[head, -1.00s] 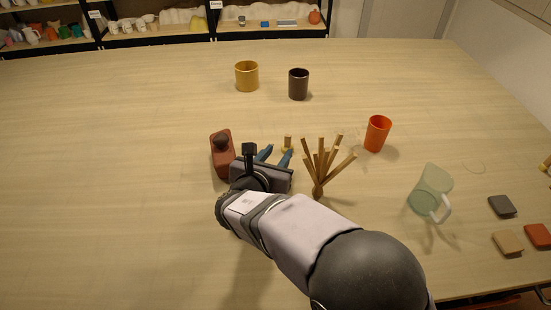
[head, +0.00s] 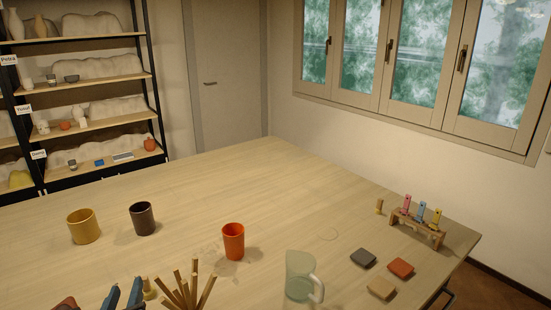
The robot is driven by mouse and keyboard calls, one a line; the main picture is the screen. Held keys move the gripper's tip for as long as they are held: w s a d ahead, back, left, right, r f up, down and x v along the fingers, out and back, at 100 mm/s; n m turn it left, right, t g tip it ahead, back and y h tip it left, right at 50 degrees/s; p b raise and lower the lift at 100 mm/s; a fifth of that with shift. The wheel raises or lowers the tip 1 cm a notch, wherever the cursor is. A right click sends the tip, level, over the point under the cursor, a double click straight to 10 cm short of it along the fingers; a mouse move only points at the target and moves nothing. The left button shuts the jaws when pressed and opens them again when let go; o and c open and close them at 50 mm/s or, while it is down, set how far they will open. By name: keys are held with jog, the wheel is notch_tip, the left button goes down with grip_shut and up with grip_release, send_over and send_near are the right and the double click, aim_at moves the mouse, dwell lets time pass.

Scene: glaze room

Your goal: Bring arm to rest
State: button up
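My gripper (head: 123,293) shows only at the bottom edge of the head view. Its two blue fingertips point up and stand apart with nothing seen between them. The rest of the gripper and the arm are below the picture. A small wooden peg-like piece (head: 149,289) is just right of the fingertips. A bundle of wooden sticks (head: 190,290) is further right. Part of a reddish-brown object (head: 67,303) shows left of the fingers, cut off by the edge.
On the table (head: 270,190) stand a yellow cup (head: 84,227), a dark cup (head: 143,219), an orange cup (head: 233,242) and a clear pitcher (head: 299,276). Three flat tiles (head: 381,288) and a wooden rack (head: 417,230) with coloured tools are at right. The table's far middle is clear.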

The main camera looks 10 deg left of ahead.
notch_tip(320, 180, up, 9)
jog(key=w+a+n+t+y+b, duration=0.1)
jog(key=n+t+y+b, duration=0.15)
jog(key=n, duration=0.45)
jog(key=w+d+r+m+h+p, duration=0.1)
jog(key=w+d+r+m+h, duration=0.15)
jog(key=w+d, duration=0.35)
jog(key=w+d+f+m+g+h+p, duration=0.15)
jog(key=w+d+m+h, duration=0.3)
jog(key=d+m, duration=0.95)
jog(key=w+d+m+g+h+p, duration=0.3)
jog(key=d+m+h, duration=0.45)
jog(key=d, duration=1.15)
jog(key=s+d+f+m+g+p, duration=0.25)
jog(key=s+d+m, duration=0.25)
jog(key=d+m, duration=0.45)
jog(key=s+d+f+m+g+p, duration=0.2)
jog(key=s+d+m+g, duration=0.3)
jog(key=d+m, duration=0.45)
jog(key=s+a+f+m+g+y+b, duration=0.1)
jog(key=s+a+f+m+g+y, duration=0.1)
jog(key=s+f, duration=0.4)
jog(key=s+a+f+m+g+y+b, duration=0.1)
jog(key=s+f+m, duration=0.4)
jog(key=f, duration=0.5)
jog(key=shift+s+a+f+m+g+y, duration=0.15)
jog(key=shift+s+a+m+g+y, duration=0.3)
jog(key=shift+s+y, duration=0.75)
jog(key=shift+a, duration=0.15)
